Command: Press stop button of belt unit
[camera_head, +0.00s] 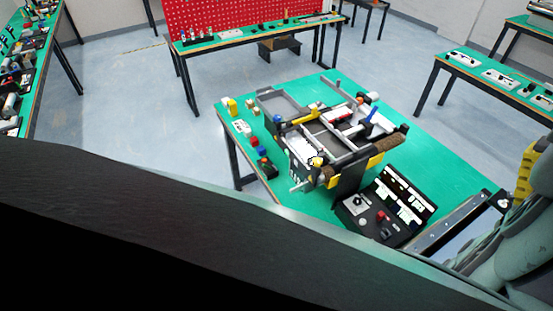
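The belt unit (335,135) stands on a green-topped table (300,202) right of centre, with grey rails, a dark belt and yellow, brown and blue parts. In front of it sits a black control box (408,236) with a tilted panel of white labels. The box carries a red button (381,215) and a small light-coloured switch or dial (355,202). The labels are too small to read, so I cannot tell for certain which control is stop. My gripper is not in view. My dark arm link fills the lower left.
A grey tray (268,98) and small coloured blocks (258,152) lie along the table's left side. Another green table (262,36) with a red pegboard (230,15) stands behind, and more tables stand left and right. The floor between them is open.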

